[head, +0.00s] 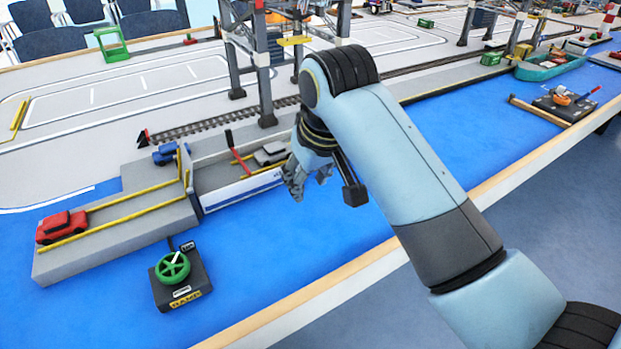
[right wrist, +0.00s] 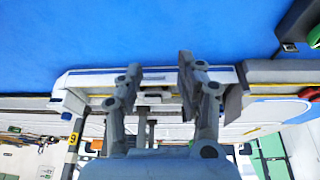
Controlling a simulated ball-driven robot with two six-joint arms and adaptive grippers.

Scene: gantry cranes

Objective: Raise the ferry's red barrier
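The ferry (head: 243,190) is a low white and grey hull with a blue stripe, lying beside the grey quay on the blue water. A thin red bar (head: 238,155), which looks like the barrier, slants across the ferry's left end. Its pivot is too small to tell. My right gripper (head: 296,184) hangs at the ferry's right end, apart from the red bar. In the right wrist view its two fingers (right wrist: 160,68) are spread with nothing between them, and the ferry's hull (right wrist: 155,78) shows beyond. My left gripper is not in view.
A silver car (head: 271,153) stands on the ferry. A red car (head: 61,227) is on the yellow-railed ramp (head: 120,238); a blue car (head: 165,154) is behind it. A green handwheel (head: 172,268) tops a black box. Crane legs (head: 264,95) rise behind. Open water (head: 300,240) lies in front.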

